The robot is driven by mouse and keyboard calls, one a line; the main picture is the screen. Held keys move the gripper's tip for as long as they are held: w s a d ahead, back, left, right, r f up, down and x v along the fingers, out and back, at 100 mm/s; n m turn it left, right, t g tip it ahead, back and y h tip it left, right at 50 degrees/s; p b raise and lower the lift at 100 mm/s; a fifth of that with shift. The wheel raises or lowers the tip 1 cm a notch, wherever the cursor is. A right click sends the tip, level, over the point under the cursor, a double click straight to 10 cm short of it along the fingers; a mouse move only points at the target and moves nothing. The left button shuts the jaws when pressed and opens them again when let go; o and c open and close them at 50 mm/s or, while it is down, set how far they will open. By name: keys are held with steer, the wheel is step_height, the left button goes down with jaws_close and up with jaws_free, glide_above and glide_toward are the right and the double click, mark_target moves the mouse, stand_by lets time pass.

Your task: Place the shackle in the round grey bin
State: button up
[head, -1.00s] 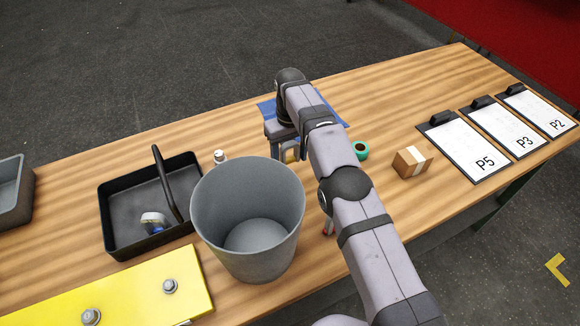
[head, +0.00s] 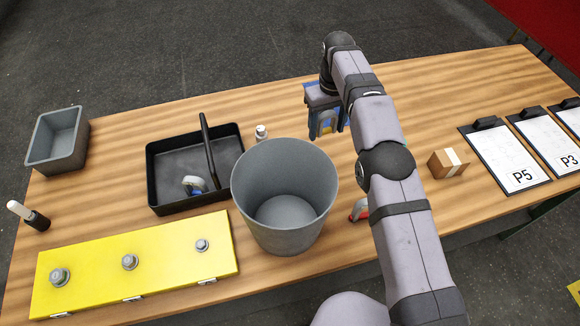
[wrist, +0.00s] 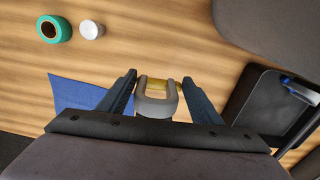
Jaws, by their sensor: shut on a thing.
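The shackle is a grey U with a yellow pin. In the wrist view, the shackle (wrist: 157,88) sits between the two fingers of my gripper (wrist: 158,82), which is shut on it. In the head view, my gripper (head: 326,122) is above the table, up and right of the round grey bin. The shackle there is small and partly covered by the fingers. The round grey bin (head: 283,238) stands upright and open at mid-table, and the part of its inside in view is empty. My gripper is outside its rim.
A black handled tray (head: 165,205) is left of the bin, with a small white bottle (head: 261,132) behind. A yellow plate (head: 90,265) with bolts lies in front. A cardboard box (head: 447,162) lies right of my arm. The wrist view shows a blue sheet (wrist: 75,95) and green tape (wrist: 43,33).

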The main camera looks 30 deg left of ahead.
steer(key=s+a+r+n+p, duration=0.2)
steer(key=s+r+n+p, duration=0.5)
steer(key=s+r, duration=0.7)
steer(key=m+b, duration=0.8)
steer(key=b, duration=0.6)
glide_above(284, 217)
step_height(284, 217, down, 16)
steer(key=shift+r, duration=0.25)
steer(key=shift+p, duration=0.3)
steer(key=shift+f+p, duration=1.45)
steer(key=shift+f, duration=3.55)
steer(key=shift+f, duration=0.1)
